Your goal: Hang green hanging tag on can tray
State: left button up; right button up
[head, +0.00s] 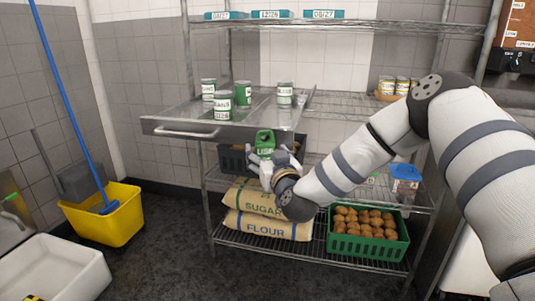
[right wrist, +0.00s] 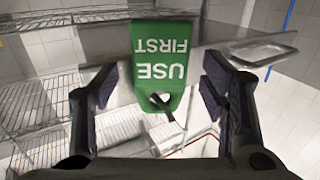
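The green tag (head: 264,141) hangs at the front right corner of the metal can tray (head: 185,130), upright in the head view. My right gripper (head: 268,160) is just below and around the tag. In the right wrist view its two fingers (right wrist: 158,88) stand apart on either side of the tag, with gaps. Whether the tag is hooked on the tray rim cannot be told. My left gripper is not in view.
Several labelled cans (head: 222,104) stand on the tray, which juts out from the wire shelf (head: 345,104). Below are sugar and flour sacks (head: 268,228) and a green crate (head: 370,250). A yellow mop bucket (head: 105,215) and white sink (head: 60,270) are at left.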

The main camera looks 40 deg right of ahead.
jog(key=v, duration=1.2)
jog(key=s+a+f+n+g+y+p, duration=0.1)
jog(key=s+a+f+g+y, duration=0.15)
jog(key=s+a+f, duration=0.4)
jog(key=s+a+f+n+g+y, duration=0.15)
jog(key=s+f+g, duration=0.25)
jog(key=f, duration=0.6)
jog(key=s+a+f+n+g+y+p, duration=0.1)
jog(key=s+a+f+g+y, duration=0.25)
jog(key=s+f, duration=0.35)
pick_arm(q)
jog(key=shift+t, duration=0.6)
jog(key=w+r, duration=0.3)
pick_arm(e)
jog(key=s+f+g, duration=0.2)
jog(key=s+g, duration=0.1)
jog(key=s, duration=0.5)
jog(key=s+f+g+h, duration=0.1)
jog(key=s+f+g, duration=0.1)
jog(key=s, duration=0.6)
jog(key=s+a+f+g, duration=0.1)
jog(key=s+g, duration=0.3)
jog(key=s, duration=0.5)
jog(key=shift+f+g, duration=0.3)
jog(key=shift+f, duration=0.55)
jog(key=shift+c, duration=0.6)
